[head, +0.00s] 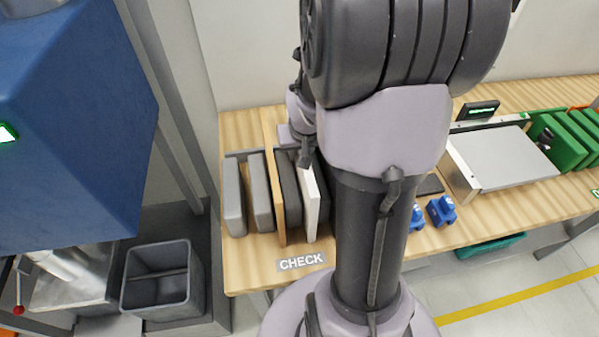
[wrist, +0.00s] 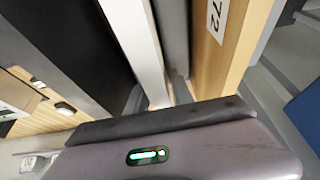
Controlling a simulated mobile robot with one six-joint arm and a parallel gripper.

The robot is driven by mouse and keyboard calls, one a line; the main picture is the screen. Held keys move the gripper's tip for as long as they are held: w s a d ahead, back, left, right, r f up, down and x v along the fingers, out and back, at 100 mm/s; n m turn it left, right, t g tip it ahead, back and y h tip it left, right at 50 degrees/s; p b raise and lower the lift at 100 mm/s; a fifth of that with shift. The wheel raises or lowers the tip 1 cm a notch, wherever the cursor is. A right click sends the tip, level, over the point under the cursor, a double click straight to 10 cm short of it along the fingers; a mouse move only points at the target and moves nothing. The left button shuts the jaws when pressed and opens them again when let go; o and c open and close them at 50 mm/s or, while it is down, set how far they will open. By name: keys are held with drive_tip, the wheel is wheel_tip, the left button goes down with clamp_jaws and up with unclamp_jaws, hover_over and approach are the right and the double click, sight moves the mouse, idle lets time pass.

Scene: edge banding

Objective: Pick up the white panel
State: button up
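The white panel (head: 311,203) stands on edge in the rack on the wooden bench, in a row with other panels. Dark panels flank it, and part of the row is hidden behind my arm. In the wrist view the white panel (wrist: 136,45) shows as a pale upright edge, running down to behind my gripper (wrist: 165,120). The gripper's dark bar and its housing with a green light cross the bottom of that view. Its fingertips cannot be made out, and I cannot tell whether it touches the panel. In the head view my arm mostly hides the gripper.
Grey panels (head: 234,197) and a wood-coloured divider (head: 275,170) stand left of the white panel. A CHECK label (head: 301,262) marks the bench front. Blue clamp-like items (head: 440,210), a grey-topped unit (head: 500,158) and green panels (head: 560,138) are to the right. A grey bin (head: 160,290) stands lower left.

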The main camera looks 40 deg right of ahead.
clamp_jaws()
idle(1.1)
